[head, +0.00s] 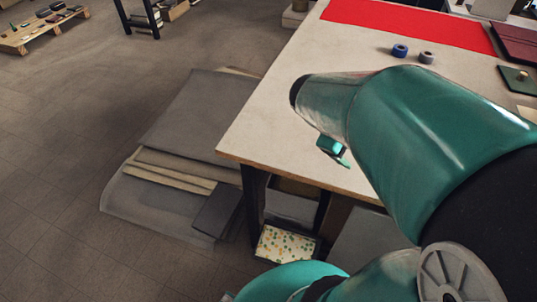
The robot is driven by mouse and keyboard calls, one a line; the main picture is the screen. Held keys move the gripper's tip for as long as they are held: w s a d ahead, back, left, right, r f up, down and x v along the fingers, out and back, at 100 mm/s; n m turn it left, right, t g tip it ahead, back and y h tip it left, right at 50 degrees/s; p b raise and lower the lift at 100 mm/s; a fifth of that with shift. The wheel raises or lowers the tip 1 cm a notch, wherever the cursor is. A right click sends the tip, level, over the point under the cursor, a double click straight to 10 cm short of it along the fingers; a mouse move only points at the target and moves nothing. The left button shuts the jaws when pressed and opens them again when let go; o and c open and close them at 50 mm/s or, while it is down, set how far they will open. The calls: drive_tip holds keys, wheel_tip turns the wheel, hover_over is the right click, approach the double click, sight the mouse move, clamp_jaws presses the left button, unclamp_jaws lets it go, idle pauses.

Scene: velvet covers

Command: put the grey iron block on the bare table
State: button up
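The table (262,128) has a pale top, and its near left part is bare. I cannot make out a grey iron block in the head view; my large green arm covers much of the table's right side. A small teal part at the end of my arm, seemingly my gripper (333,150), shows above the near part of the table. Most of it is hidden behind the arm, so its fingers and anything between them cannot be told.
A red cloth (405,22) lies along the table's far side. A blue roll (400,50) and a grey roll (427,57) stand before it. A dark red folder (516,45) and a green pad (518,79) lie at right.

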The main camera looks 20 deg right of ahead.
drive_tip(key=a+r+m+t+y, duration=0.2)
drive_tip(key=a+r+t+y, duration=0.1)
drive_tip(key=a, duration=0.8)
drive_tip(key=s+a+r+m+t+y, duration=0.1)
drive_tip(key=a+r+m+t+y, duration=0.2)
drive_tip(key=a, duration=0.7)
drive_tip(key=shift+a+r+t+y, duration=0.25)
drive_tip(key=shift+a+t+y, duration=0.15)
drive_tip(key=shift+y, duration=0.3)
